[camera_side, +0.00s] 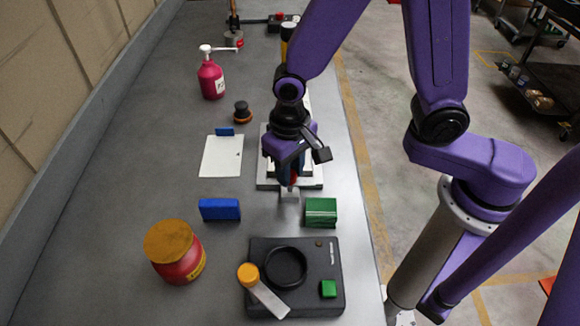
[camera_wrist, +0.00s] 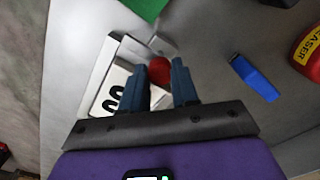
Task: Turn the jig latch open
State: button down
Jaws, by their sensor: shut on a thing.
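The jig is a pale plate (camera_side: 315,185) on the grey bench, mostly hidden under my wrist in the side view. In the wrist view its pale base (camera_wrist: 92,92) carries black curved shapes, and a small grey block sits at its upper edge. The latch's round red knob (camera_wrist: 160,70) lies between the fingers. My gripper (camera_side: 289,183) points down over the near part of the jig. In the wrist view its blue fingers (camera_wrist: 158,88) are shut on the red knob. The rest of the latch is hidden, so its angle is unclear.
Near the jig stand a green block (camera_side: 320,212) and a blue block (camera_side: 219,209). A black device (camera_side: 330,262) and a red jar (camera_side: 178,265) are closer to the camera. A white sheet (camera_side: 221,157), a brush (camera_side: 242,113) and a pink pump bottle (camera_side: 211,80) are left.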

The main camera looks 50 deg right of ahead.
dwell(0.4)
jog(key=c, duration=0.8)
grip_release()
jog(key=shift+c, duration=0.2)
jog(key=shift+r, duration=0.15)
notch_tip(320, 180, up, 17)
jog(key=s+d+f+n, duration=0.3)
jog(key=s+d+n, duration=0.3)
jog(key=s+d, duration=0.1)
jog(key=s+d+f+n, duration=0.4)
jog(key=s+d+n, duration=0.2)
jog(key=s+d, duration=0.1)
jog(key=shift+s+d+n, duration=0.2)
jog(key=shift+s+n, duration=0.1)
jog(key=shift+s, duration=0.1)
